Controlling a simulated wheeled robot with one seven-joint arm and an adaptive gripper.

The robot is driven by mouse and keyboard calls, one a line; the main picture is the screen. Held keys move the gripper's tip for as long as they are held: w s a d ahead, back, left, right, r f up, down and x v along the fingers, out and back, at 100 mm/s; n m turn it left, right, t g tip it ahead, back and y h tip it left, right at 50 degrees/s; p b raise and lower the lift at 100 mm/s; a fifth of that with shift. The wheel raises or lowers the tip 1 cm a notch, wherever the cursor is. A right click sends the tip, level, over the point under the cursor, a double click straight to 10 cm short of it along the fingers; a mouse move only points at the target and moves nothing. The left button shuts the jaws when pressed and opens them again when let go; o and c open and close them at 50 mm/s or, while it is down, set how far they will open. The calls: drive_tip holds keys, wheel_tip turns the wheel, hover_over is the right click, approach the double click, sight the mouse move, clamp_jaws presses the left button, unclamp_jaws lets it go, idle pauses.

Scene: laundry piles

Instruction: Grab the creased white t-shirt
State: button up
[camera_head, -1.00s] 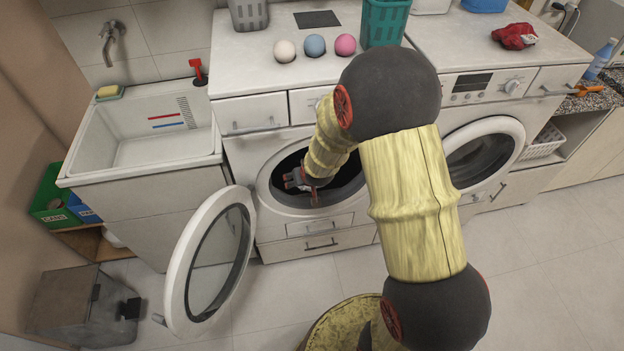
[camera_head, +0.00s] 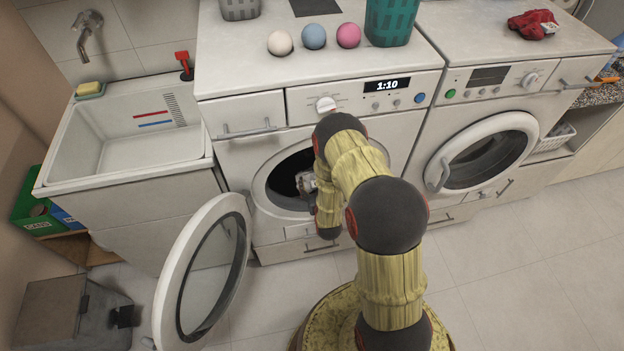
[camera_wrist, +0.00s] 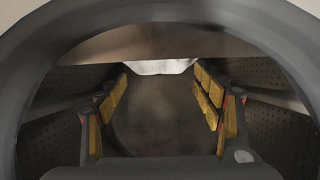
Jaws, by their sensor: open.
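A strip of white cloth (camera_wrist: 160,67), which appears to be the white t-shirt, shows in the wrist view at the upper middle, beyond my fingertips. Only a small part of it is visible, and I cannot make out its creases. My gripper (camera_wrist: 160,88) is open, its yellow-padded fingers spread wide to left and right with nothing between them. In the head view my gripper (camera_head: 306,183) is at the dark round opening of the left washing machine (camera_head: 260,160). The t-shirt cannot be seen in the head view.
The washer's round door (camera_head: 205,275) hangs open to the left. The drum's perforated wall (camera_wrist: 285,125) surrounds my fingers closely. A second front-loader (camera_head: 490,125) with its door closed stands at right. A sink (camera_head: 130,140) is at left. The floor at right is clear.

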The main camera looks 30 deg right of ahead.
sight(312, 172)
drive_tip(key=x, duration=0.1)
drive_tip(key=b+x, duration=0.1)
drive_tip(key=x, duration=0.1)
drive_tip(key=b+x, duration=0.1)
drive_tip(key=x, duration=0.1)
drive_tip(key=shift+w+r, duration=0.15)
drive_tip(key=shift+r, duration=0.25)
drive_tip(key=c, duration=1.3)
drive_tip(key=shift+r, duration=0.1)
drive_tip(key=shift+c, duration=0.2)
